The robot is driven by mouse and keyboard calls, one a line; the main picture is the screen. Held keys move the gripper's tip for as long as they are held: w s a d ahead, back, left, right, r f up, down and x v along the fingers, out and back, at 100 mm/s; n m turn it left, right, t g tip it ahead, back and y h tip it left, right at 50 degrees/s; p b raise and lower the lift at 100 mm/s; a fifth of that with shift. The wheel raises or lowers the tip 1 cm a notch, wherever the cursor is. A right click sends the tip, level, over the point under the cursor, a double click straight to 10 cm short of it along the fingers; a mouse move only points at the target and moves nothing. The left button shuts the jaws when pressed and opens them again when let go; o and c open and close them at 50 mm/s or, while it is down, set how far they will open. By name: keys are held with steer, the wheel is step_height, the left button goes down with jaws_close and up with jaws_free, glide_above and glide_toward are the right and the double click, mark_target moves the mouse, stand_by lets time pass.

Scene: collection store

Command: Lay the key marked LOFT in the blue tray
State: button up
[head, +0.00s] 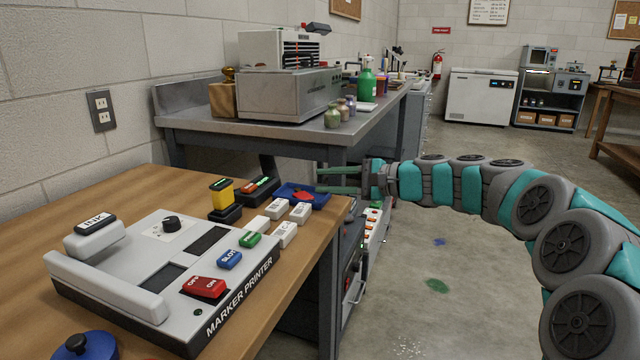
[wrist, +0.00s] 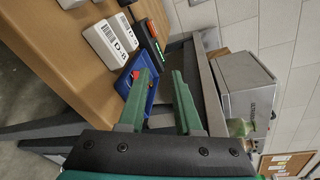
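The blue tray (head: 287,190) lies at the far right corner of the wooden table, with a small red piece (head: 302,196) in it. The tray also shows in the wrist view (wrist: 124,85), partly hidden by a finger. My gripper (head: 320,178) is open beside and over the tray's right end. In the wrist view its green fingers (wrist: 160,72) stand apart with nothing between them. I cannot read LOFT on any key.
The marker printer (head: 165,275) fills the table's front, with a red OFF/ON switch and a green key (head: 250,240). A yellow and black stamp (head: 221,197) and a dark box (head: 260,190) stand left of the tray. A steel bench (head: 230,120) stands behind. Floor at right is open.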

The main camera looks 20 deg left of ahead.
steer(key=v, duration=1)
steer(key=shift+a, duration=0.1)
steer(key=s+d+f+n+g+h, duration=0.1)
steer(key=s+f+n+h, duration=0.2)
steer(key=s+f, duration=0.55)
steer(key=s+d+f+n+g+h, duration=0.2)
steer(key=s+f+h, duration=0.15)
steer(key=s, duration=0.95)
steer(key=s+d+f+h, duration=0.3)
steer(key=s+d+f, duration=0.1)
steer(key=s+d, duration=0.3)
steer(key=s+d+f+n+h, duration=0.1)
steer(key=s+d+f+h, duration=0.2)
steer(key=s+d, duration=0.4)
steer(key=s+d+f+n+g+h, duration=0.1)
steer(key=s+d+f+h, duration=0.2)
steer(key=s+d+f, duration=0.3)
steer(key=shift+s+d, duration=0.75)
steer(key=shift+a, duration=0.15)
